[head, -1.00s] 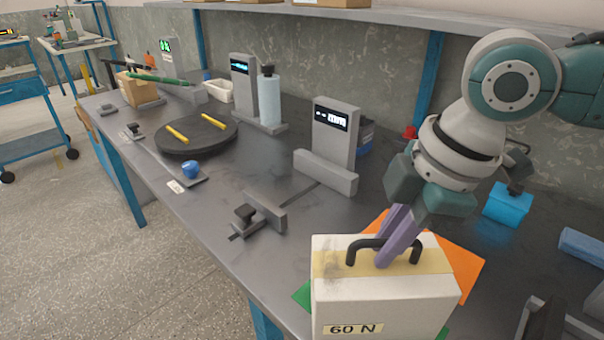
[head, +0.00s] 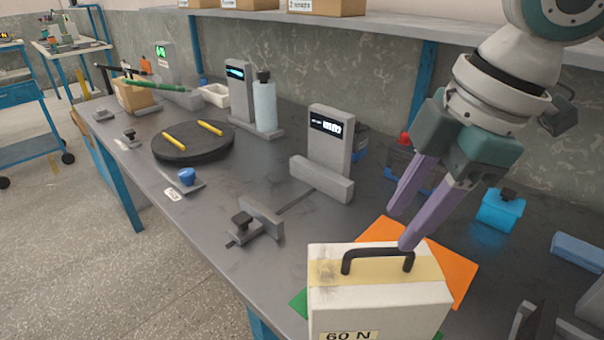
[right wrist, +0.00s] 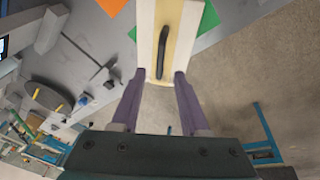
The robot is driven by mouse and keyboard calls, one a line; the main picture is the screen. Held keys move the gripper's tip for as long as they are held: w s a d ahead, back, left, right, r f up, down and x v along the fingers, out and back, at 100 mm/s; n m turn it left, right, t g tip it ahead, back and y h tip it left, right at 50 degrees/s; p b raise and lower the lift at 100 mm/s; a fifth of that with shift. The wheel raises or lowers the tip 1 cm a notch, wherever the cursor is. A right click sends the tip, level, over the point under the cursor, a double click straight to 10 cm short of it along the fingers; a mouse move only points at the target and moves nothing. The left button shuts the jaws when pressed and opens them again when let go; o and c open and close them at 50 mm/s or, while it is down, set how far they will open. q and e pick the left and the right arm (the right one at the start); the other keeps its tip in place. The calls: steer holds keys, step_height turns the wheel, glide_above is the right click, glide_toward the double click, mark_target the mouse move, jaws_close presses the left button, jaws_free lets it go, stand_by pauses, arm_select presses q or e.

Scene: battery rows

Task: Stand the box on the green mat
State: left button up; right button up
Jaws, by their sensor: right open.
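The cream box (head: 372,300) stands upright with its black handle (head: 378,254) on top and a "60 N" label on its front. It covers most of the green mat (head: 299,303), whose corners show at its sides. The box (right wrist: 150,40) and green mat (right wrist: 209,18) also show in the right wrist view. My right gripper (head: 402,228) is open and empty above the box, its purple fingers apart and clear of the handle. My left gripper is not in view.
An orange mat (head: 458,264) lies behind the box. A grey display stand (head: 329,140), a clamp-like fixture (head: 262,218) and a blue container (head: 500,210) stand around it. A round dark turntable (head: 194,143) carries yellow sticks. The bench's front edge is close to the box.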

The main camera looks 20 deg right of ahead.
step_height(320, 180, up, 4)
steer(key=s+a+f+m+t+y, duration=0.1)
steer(key=s+a+f, duration=0.2)
steer(key=a, duration=0.2)
steer(key=s+a+f+m+y, duration=0.1)
steer(key=s+a+f+m, duration=0.1)
steer(key=s+a, duration=0.15)
steer(key=s+d+f+m+h, duration=0.3)
steer(key=s+d+f+m, duration=0.1)
steer(key=s+m, duration=0.4)
steer(key=shift+m+h, duration=0.3)
steer(key=shift+d, duration=0.1)
step_height(320, 180, up, 44)
steer(key=p, duration=4.4)
